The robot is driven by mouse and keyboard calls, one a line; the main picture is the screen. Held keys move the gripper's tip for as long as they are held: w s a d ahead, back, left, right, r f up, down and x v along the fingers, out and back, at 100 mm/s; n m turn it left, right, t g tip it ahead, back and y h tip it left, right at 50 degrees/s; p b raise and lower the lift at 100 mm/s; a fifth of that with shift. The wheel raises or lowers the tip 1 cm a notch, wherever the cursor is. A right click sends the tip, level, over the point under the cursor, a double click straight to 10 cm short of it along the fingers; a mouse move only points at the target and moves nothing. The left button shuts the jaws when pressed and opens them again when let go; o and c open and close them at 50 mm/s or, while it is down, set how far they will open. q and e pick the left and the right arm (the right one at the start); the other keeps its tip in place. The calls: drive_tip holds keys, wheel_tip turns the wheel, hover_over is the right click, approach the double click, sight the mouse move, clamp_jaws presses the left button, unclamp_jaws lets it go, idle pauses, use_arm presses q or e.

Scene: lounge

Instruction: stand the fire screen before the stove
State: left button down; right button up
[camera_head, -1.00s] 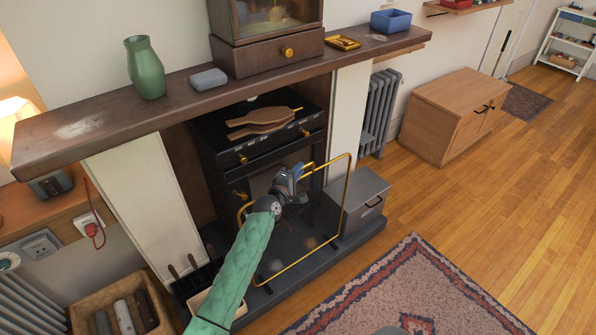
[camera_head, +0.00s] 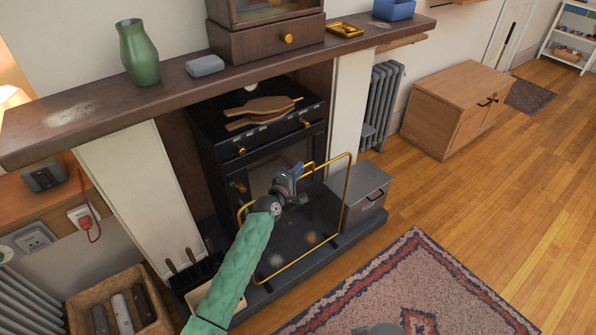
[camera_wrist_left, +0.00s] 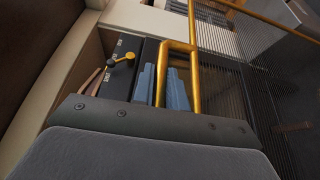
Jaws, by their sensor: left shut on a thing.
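The fire screen (camera_head: 343,201) is a brass-framed panel with dark see-through mesh. It stands roughly upright in front of the black stove (camera_head: 262,150), over the dark hearth. My left gripper (camera_head: 287,180) is shut on the brass handle at the screen's top edge. In the left wrist view the blue finger pads (camera_wrist_left: 163,88) close around the brass bar of the fire screen (camera_wrist_left: 194,70). I cannot tell whether the screen's lower edge touches the hearth.
A grey metal box (camera_head: 359,190) stands on the hearth (camera_head: 345,243) close to the screen's right side. A patterned rug (camera_head: 400,285) lies in front. A log basket (camera_head: 118,300) is at lower left. The mantel (camera_head: 190,88) overhangs the stove and carries a green vase (camera_head: 138,52).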

use_arm(q)
drive_tip(key=c, duration=1.6)
unclamp_jaws()
drive_tip(key=shift+o, duration=1)
drive_tip(key=shift+s, duration=0.1)
